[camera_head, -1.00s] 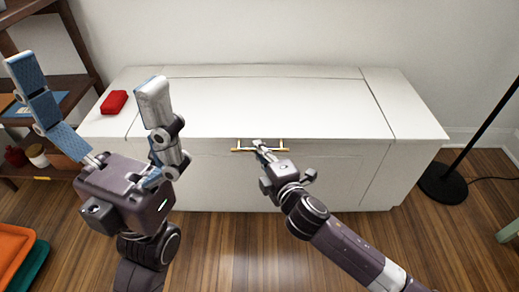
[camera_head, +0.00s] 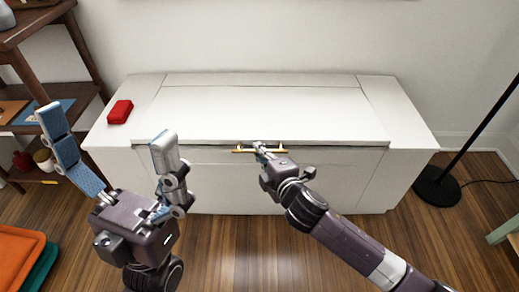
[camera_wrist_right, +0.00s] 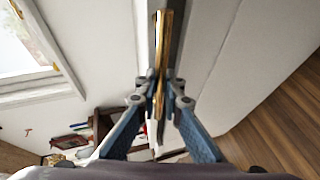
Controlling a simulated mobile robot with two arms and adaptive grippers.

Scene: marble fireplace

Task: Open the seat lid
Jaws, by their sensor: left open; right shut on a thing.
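The white seat lid (camera_head: 262,112) is the large top panel of a white bench (camera_head: 232,200). A thin dark gap shows under its front edge, so it appears slightly raised. A gold bar handle (camera_head: 241,151) runs along the lid's front edge. My right gripper (camera_head: 262,148) is shut on the handle near its middle. In the right wrist view, the handle (camera_wrist_right: 163,45) passes between the closed fingertips (camera_wrist_right: 160,90). My left gripper (camera_head: 105,128) is wide open and empty, in front of the bench's left part.
A red box (camera_head: 120,111) lies on the bench's fixed left top, beside the lid. A wooden shelf (camera_head: 84,60) stands at left, with orange and green trays (camera_head: 22,250) on the floor below. A black lamp stand (camera_head: 437,186) is at right. The wall is close behind the bench.

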